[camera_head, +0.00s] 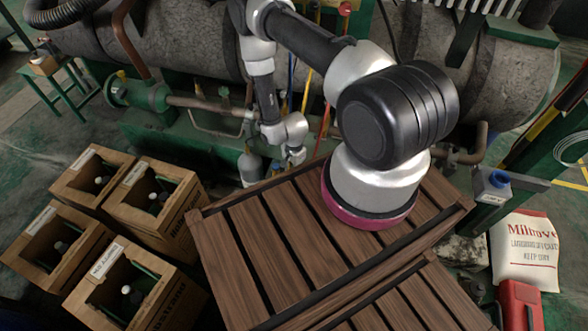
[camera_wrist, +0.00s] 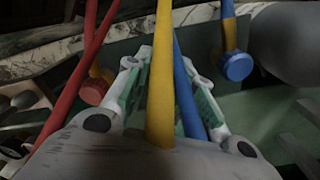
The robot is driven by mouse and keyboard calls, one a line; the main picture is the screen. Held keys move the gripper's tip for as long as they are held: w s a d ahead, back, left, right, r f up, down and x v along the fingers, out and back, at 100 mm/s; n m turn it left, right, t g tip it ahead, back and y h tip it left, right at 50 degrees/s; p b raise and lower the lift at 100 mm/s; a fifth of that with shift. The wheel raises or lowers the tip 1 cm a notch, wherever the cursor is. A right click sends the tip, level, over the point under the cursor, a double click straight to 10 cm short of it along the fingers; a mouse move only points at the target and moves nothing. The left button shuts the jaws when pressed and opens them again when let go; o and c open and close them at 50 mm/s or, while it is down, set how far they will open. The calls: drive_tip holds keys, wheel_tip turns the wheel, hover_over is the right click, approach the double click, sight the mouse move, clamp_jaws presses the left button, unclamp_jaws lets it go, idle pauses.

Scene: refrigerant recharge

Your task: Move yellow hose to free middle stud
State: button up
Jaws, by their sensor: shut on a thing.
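The yellow hose (camera_wrist: 161,75) runs up the middle of the wrist view, between the two fingers of my gripper (camera_wrist: 166,66). My gripper is shut on it. A blue hose (camera_wrist: 186,90) passes close beside it on the right, and I cannot tell whether it touches. A red hose (camera_wrist: 80,75) slants at the left. A red knob (camera_wrist: 93,91) is left of the fingers and a blue knob (camera_wrist: 236,66) is right of them. The middle stud is hidden or not clear. In the head view my gripper (camera_head: 294,156) is small beside the machine, near the yellow hose (camera_head: 307,88).
A brown slatted wooden crate (camera_head: 265,235) stands in front, below my arm. Open wooden boxes with bottles (camera_head: 150,200) stand at the left. Large pipes and tanks (camera_head: 190,40) fill the back. A white sack (camera_head: 525,250) and a red container (camera_head: 520,305) are at the right.

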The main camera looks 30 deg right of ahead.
drive_tip(key=o, duration=1.1)
drive_tip(key=shift+f, duration=0.1)
wheel_tip(320, 180, up, 12)
